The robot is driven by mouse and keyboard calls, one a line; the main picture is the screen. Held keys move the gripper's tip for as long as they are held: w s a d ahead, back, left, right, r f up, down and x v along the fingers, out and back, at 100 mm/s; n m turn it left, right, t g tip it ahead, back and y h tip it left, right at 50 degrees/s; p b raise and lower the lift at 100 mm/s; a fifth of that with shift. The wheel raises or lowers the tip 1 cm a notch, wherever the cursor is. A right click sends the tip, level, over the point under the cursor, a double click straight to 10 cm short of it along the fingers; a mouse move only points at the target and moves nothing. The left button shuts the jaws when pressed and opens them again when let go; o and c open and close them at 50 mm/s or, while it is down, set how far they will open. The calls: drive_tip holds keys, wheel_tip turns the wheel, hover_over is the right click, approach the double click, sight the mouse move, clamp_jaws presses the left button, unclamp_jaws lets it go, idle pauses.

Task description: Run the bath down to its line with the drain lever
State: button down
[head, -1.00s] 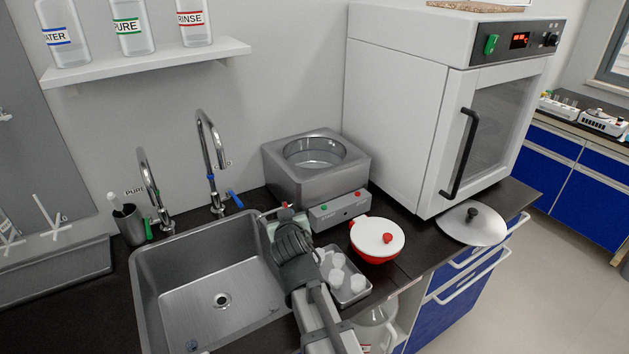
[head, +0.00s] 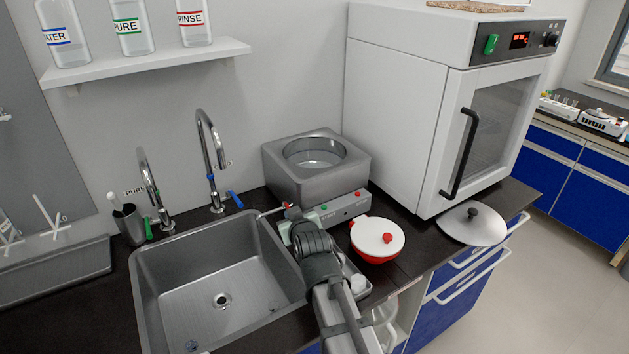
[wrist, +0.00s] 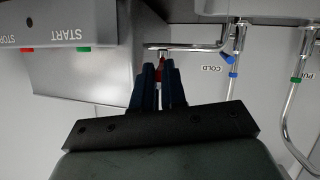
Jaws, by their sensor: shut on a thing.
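The steel bath (head: 279,172) stands at the back of the counter with a round opening on top. Water (head: 316,160) shows inside it. I cannot make out a level line. The red drain lever (head: 288,206) is by the bath's lower left front, beside a thin metal spout (head: 268,212) that reaches over the sink's edge. My gripper (wrist: 160,72) is shut on the lever, whose red part (wrist: 162,65) shows between the dark fingers in the wrist view. In the head view my wrist hides most of the fingers.
The sink (head: 185,300) is to the left, with two taps behind it. A control box (head: 345,207) fronts the bath. A red pot with a white lid (head: 377,238) and a loose lid (head: 472,223) sit to the right. A tray of cups is partly behind my arm.

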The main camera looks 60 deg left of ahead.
drive_tip(key=shift+w+d+f+n+g, duration=0.15)
drive_tip(key=shift+w+n+g, duration=0.65)
drive_tip(key=shift+n+g, duration=0.4)
drive_tip(key=c, duration=1.1)
unclamp_jaws()
drive_tip(key=w+v, duration=0.1)
drive_tip(key=v, duration=1.2)
drive_tip(key=shift+s+d, duration=0.4)
